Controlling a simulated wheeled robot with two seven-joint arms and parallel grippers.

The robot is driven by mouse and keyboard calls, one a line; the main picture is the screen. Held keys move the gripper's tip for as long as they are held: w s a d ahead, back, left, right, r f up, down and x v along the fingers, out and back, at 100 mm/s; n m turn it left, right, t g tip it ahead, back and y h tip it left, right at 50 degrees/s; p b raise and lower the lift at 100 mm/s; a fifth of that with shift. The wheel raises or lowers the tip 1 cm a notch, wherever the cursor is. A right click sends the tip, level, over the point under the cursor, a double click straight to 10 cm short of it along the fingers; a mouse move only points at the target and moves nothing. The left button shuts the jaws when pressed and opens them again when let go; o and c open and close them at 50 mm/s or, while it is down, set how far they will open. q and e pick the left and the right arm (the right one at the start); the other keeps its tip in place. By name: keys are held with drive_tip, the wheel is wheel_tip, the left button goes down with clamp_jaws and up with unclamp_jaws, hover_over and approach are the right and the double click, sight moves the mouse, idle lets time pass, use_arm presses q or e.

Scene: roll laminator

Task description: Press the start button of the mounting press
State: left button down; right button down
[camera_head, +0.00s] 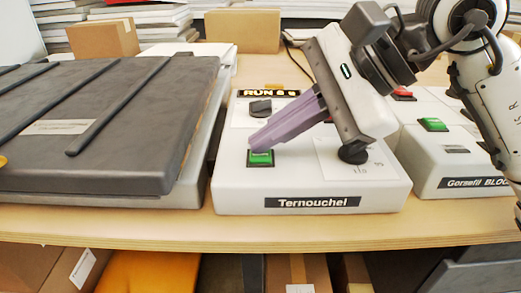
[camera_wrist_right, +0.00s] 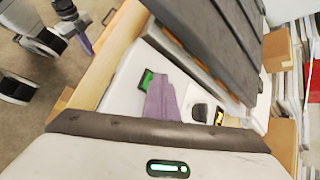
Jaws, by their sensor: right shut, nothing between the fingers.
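A green button (camera_head: 260,159) sits on the front left of a white control box (camera_head: 235,195) labelled "Ternouchel". It also shows in the wrist view (camera_wrist_right: 146,78). My right gripper (camera_head: 256,145) is shut and empty, its purple fingers slanting down to the back edge of this button. The fingertips overlap it in view; I cannot tell whether they touch. A wide press with a dark grey ribbed lid (camera_head: 120,105) lies flat to the left of the box. My left gripper appears small at the wrist view's upper left (camera_wrist_right: 85,42), away from the box; its jaw state is unclear.
A dark knob (camera_head: 260,107) and a lit "RUN" display (camera_head: 270,93) are on the box behind the button. A second box (camera_head: 425,180) with a green button (camera_head: 433,124) and a red button (camera_head: 403,94) stands to the right. Cartons (camera_head: 242,32) stand behind.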

sight(270, 156)
drive_tip(key=shift+r+p, duration=0.45)
drive_tip(key=shift+r, duration=0.3)
drive_tip(key=shift+r, duration=0.1)
wheel_tip(270, 156, up, 5)
drive_tip(key=p, duration=0.3)
idle(0.6)
